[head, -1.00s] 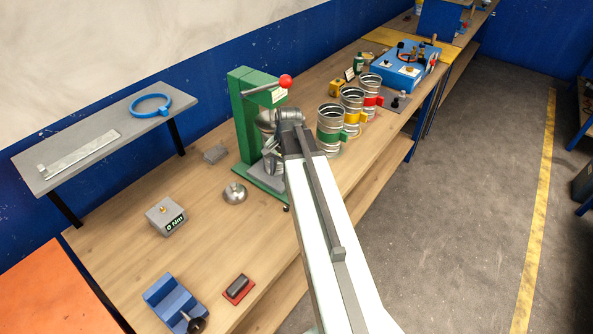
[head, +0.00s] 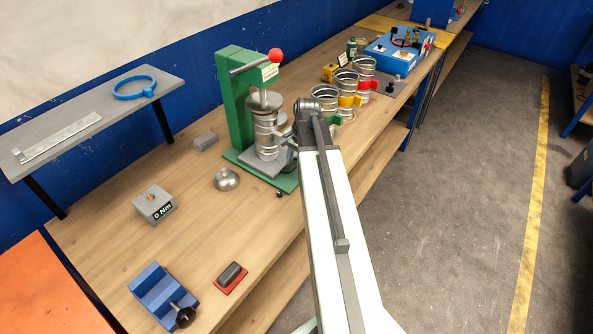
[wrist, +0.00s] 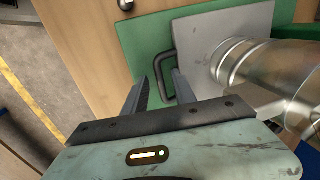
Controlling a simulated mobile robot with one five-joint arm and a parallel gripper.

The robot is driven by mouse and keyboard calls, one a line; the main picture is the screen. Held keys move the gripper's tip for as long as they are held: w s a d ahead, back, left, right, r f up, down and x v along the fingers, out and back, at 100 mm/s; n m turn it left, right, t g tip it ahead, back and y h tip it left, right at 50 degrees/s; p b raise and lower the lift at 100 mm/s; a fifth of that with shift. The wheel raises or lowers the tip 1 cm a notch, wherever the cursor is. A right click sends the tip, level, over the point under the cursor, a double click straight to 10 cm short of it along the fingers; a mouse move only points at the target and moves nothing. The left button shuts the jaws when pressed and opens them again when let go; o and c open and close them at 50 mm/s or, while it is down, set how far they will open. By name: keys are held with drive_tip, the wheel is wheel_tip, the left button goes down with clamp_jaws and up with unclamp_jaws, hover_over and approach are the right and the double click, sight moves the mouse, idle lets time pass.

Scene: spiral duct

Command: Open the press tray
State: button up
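The green press (head: 234,100) stands on the bench with a red-knobbed lever (head: 275,56) at its top. A stack of silver duct rings (head: 264,132) stands upright under its ram. The grey press tray (head: 258,163) lies under the stack on the green base. In the wrist view the tray (wrist: 205,35) has a dark loop handle (wrist: 160,66) at its edge. My gripper (wrist: 160,75) is open at this handle, one finger outside the loop and the other seemingly inside it. I cannot tell whether they touch. The head view mostly hides the gripper behind my arm.
Three ring-shaped ducts with green, yellow and red tabs (head: 347,90) stand right of the press. A silver knobbed disc (head: 226,179), a torque block (head: 153,204), a blue vise (head: 163,291) and a red-based block (head: 231,277) lie on the bench.

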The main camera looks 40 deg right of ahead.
drive_tip(key=shift+f, duration=0.1)
clamp_jaws()
drive_tip(key=shift+w, duration=0.15)
idle(1.3)
